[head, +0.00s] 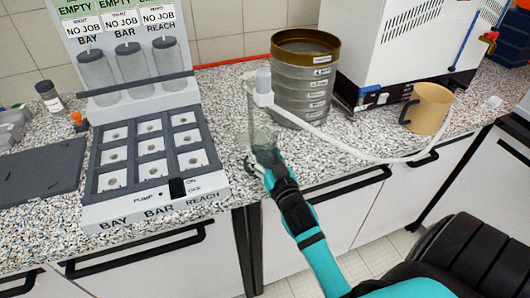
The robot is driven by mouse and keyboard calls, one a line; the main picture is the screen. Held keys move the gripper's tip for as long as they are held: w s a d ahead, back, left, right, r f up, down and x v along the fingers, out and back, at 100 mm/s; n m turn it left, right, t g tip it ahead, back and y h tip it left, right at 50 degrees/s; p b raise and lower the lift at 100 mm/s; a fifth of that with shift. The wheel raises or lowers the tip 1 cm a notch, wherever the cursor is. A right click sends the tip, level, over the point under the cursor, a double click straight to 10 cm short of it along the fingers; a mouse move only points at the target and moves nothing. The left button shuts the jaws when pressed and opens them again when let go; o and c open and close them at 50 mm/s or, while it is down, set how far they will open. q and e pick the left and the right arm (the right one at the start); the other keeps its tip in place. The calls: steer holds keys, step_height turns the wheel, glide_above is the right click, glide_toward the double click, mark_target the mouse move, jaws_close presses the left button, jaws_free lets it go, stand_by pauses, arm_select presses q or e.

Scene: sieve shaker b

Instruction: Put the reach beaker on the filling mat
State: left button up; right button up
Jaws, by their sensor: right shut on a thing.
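My right gripper (263,150) reaches over the counter's front edge, below a white spout, and is shut on a clear beaker (262,136). The beaker is see-through and partly hidden by the fingers, so its label and whether it touches the counter cannot be told. A pale round thing (250,165) shows beside the fingers, mostly covered; I cannot tell whether it is the filling mat. A flat dark grey mat or board (40,172) lies at the far left. My left gripper is not in view.
A white spout stand (263,92) with a hose is close behind my right gripper. A sieve stack (303,80) stands behind it. A tan mug (427,108) is at the right. A panel (150,150) marked BAY, BAR, REACH is at the left.

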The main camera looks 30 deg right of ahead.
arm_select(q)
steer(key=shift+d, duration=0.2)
arm_select(e)
steer(key=shift+f, duration=0.2)
steer(key=o, duration=1.3)
steer(key=shift+c, duration=0.2)
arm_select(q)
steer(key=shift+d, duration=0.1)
arm_select(e)
steer(key=shift+r, duration=0.1)
steer(key=shift+s, duration=0.15)
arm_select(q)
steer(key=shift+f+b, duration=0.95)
arm_select(e)
steer(key=v, duration=1.1)
steer(key=shift+s, duration=0.35)
steer(key=shift+a, duration=0.1)
